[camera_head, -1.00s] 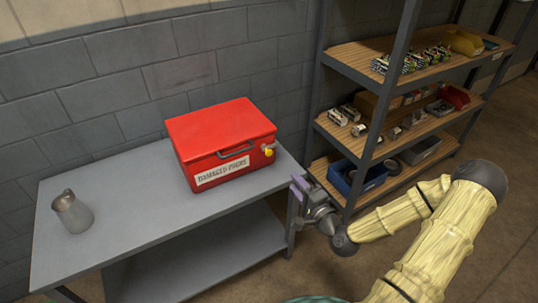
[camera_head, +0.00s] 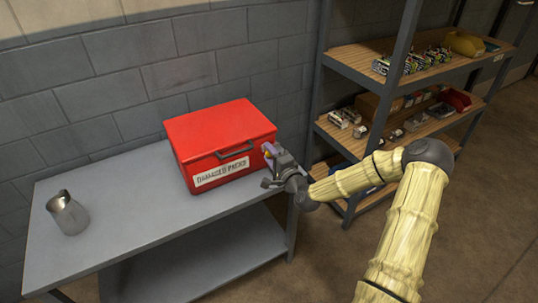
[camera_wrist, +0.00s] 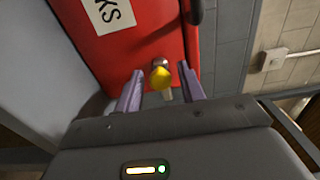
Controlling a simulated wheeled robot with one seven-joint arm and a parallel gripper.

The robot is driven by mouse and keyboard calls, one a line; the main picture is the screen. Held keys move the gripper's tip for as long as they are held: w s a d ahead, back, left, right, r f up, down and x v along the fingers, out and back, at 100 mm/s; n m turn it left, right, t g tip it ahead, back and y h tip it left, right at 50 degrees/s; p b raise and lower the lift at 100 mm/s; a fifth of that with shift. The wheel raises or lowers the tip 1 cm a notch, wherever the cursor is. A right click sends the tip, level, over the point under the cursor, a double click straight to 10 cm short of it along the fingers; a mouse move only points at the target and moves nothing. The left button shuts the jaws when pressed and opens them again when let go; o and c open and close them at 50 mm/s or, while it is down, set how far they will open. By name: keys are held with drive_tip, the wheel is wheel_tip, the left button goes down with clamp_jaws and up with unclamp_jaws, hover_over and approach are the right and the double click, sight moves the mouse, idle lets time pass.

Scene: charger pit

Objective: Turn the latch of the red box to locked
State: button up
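The red box (camera_head: 222,138) stands on the grey table, lid closed, with a white "DAMAGED PACKS" label and a dark handle on its front. My gripper (camera_head: 267,168) is at the box's right front corner. In the wrist view, the latch's yellow knob (camera_wrist: 161,77) is on the box's red face (camera_wrist: 125,50), with a grey metal piece around it. My open gripper (camera_wrist: 158,92) has its two purple fingers on either side of the knob, with gaps showing. Whether a finger touches the latch cannot be told.
A metal jug (camera_head: 68,213) stands on the left part of the grey table (camera_head: 120,205). A shelf rack (camera_head: 350,70) with bins and small parts stands close at the right, behind my arm. The table between jug and box is clear.

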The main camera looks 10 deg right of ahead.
drive_tip(key=shift+w+a, duration=0.15)
drive_tip(key=shift+w, duration=0.2)
drive_tip(key=c, duration=0.8)
drive_tip(key=shift+c, duration=0.2)
